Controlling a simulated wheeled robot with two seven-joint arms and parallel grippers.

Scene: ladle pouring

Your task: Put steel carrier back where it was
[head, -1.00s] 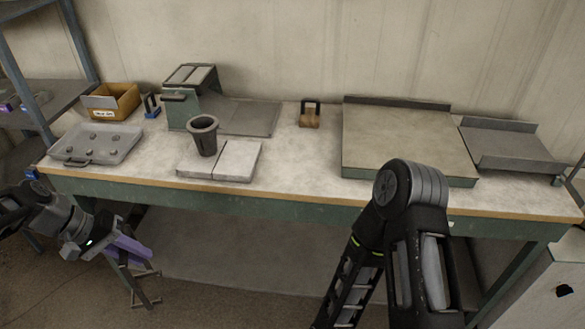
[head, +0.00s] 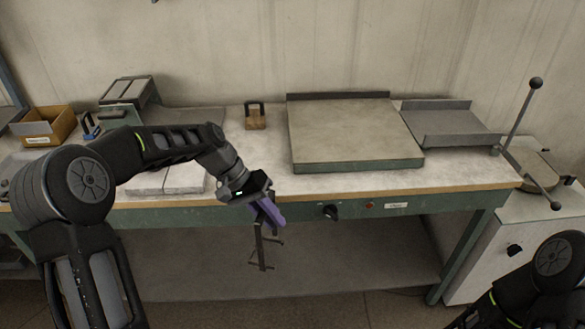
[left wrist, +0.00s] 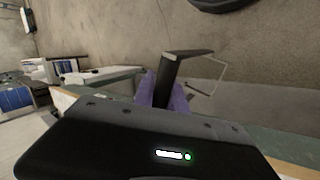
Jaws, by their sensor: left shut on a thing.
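My left gripper (head: 266,210), with purple fingers, is shut on the steel carrier (head: 261,250), a thin dark metal frame with crossbars. The carrier hangs below the fingers in front of the bench's front edge, over the open space under the bench top. In the left wrist view the fingers (left wrist: 165,95) hold the carrier's flat dark plate (left wrist: 186,54), and a thin wire-like frame shows to its right. The carrier's gripped part is partly hidden by the fingers. My right arm shows at the lower right of the head view, but its gripper is out of frame.
The bench holds a large raised plate (head: 345,135), a grey tray (head: 450,127), a wooden block with a dark handle (head: 255,118) and a cardboard box (head: 42,127). A pale cabinet (head: 510,240) with a ball-ended rod (head: 522,120) stands at right. A knob (head: 329,212) projects from the bench front.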

